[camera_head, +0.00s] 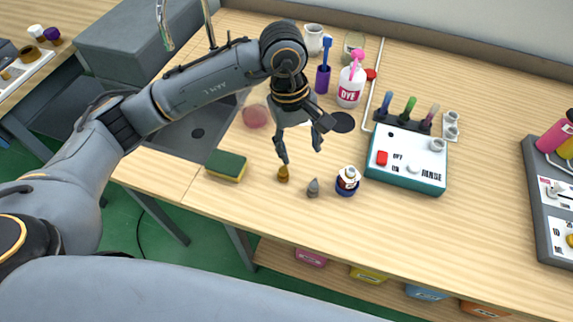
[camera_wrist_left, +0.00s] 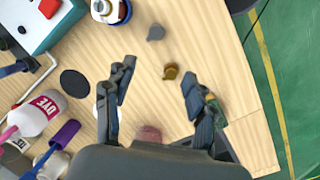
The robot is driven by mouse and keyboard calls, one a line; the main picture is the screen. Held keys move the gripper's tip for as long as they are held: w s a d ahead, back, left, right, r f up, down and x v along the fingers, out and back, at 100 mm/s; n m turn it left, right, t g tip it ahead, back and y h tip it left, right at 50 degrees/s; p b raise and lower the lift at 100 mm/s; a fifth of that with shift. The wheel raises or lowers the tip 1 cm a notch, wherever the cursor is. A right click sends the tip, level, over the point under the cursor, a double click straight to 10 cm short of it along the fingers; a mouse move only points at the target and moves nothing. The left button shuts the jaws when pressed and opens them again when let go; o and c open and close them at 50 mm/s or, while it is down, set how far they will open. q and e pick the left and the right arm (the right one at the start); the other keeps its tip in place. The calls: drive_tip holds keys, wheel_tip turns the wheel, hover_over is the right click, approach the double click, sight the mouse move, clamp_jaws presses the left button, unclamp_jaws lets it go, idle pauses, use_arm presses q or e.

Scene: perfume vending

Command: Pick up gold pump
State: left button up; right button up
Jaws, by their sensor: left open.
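The small gold pump (camera_head: 283,173) stands on the wooden table near its front edge. It also shows in the left wrist view (camera_wrist_left: 171,72), beyond the fingertips and nearer the right-hand finger. My left gripper (camera_head: 301,153) is open and empty, pointing down just above and behind the pump. Its fingers are spread wide in the left wrist view (camera_wrist_left: 157,72). Contact with the pump cannot be made out. My right gripper is not in view.
A grey cone-shaped piece (camera_head: 313,188) and a small bottle in a blue holder (camera_head: 347,181) stand right of the pump. A green-yellow sponge (camera_head: 226,166) lies to its left. A teal-sided control box (camera_head: 406,168) and a DYE bottle (camera_head: 351,87) stand farther off.

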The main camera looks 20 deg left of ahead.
use_arm(q)
drive_tip(key=w+a+y, duration=0.2)
drive_tip(key=a, duration=0.2)
drive_tip(key=p, duration=0.2)
hover_over(283, 170)
drive_tip(key=f, duration=0.7)
drive_tip(key=shift+w+f, duration=0.1)
drive_tip(key=shift+w, duration=0.2)
drive_tip(key=f, duration=0.1)
drive_tip(key=f+p, duration=0.1)
drive_tip(key=f, duration=0.1)
drive_tip(key=f+p, duration=0.1)
drive_tip(key=shift+s+f, duration=0.25)
drive_tip(key=shift+s, duration=0.05)
drive_tip(key=shift+f, duration=0.65)
drive_tip(key=c, duration=0.9)
